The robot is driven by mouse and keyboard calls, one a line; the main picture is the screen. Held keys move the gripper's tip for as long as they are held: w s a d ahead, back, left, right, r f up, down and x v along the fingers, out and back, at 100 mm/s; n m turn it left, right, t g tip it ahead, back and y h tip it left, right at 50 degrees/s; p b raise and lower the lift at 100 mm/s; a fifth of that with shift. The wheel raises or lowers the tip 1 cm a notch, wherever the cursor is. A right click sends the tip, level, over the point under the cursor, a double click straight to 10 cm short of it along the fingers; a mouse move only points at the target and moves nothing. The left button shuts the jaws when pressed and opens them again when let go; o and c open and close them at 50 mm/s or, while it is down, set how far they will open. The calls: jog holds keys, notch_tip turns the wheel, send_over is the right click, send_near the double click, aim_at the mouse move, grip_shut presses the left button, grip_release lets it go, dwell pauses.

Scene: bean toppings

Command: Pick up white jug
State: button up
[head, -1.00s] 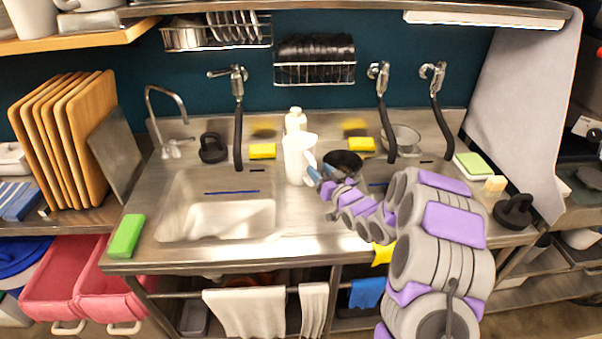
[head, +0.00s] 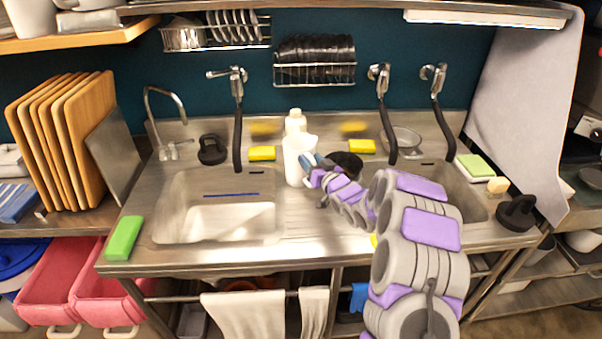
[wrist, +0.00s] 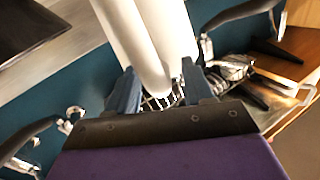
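The white jug (head: 296,165) stands upright on the steel counter between the two sinks. My gripper (head: 307,163) is at its right side, where the jug's handle would be. In the wrist view, two blue fingers of my gripper (wrist: 160,88) are spread on either side of long white shapes (wrist: 135,45), which look like the jug and its handle. I cannot tell whether the fingers touch the white surface. The handle is mostly hidden by the fingers in the head view.
A white bottle (head: 295,122) stands just behind the jug. Yellow sponges (head: 262,153) lie along the back, and a dark round item (head: 346,164) sits just right of my gripper. Black hoses hang from the wall taps. The left sink (head: 215,208) is empty except for water or glare.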

grip_shut()
dwell(0.6)
